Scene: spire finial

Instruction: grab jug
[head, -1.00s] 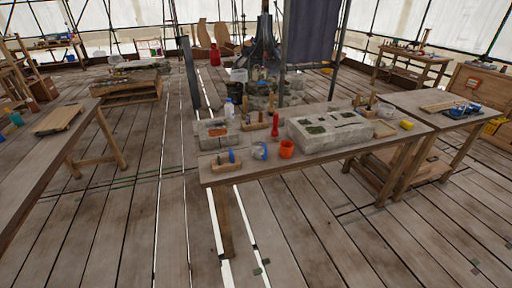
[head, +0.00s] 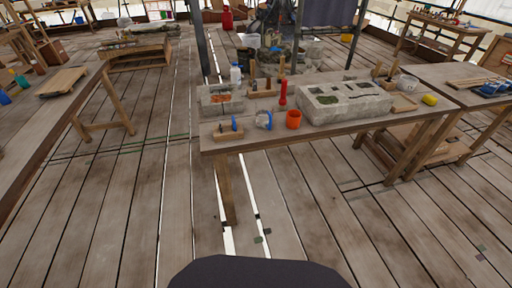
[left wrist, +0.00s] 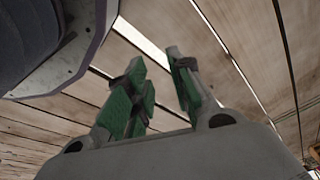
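Several vessels could be the jug, and I cannot tell which one is meant. A red jug-like can (head: 227,20) stands on the far floor. A white bottle-like container (head: 235,74) stands behind the middle workbench's stone block. My right gripper is in neither view.
The middle workbench (head: 330,134) also holds an orange cup (head: 293,119), a red bottle (head: 283,93) and a carved stone block (head: 344,102). A left bench (head: 40,105) and a right table (head: 455,97) flank it. The plank floor in front is clear.

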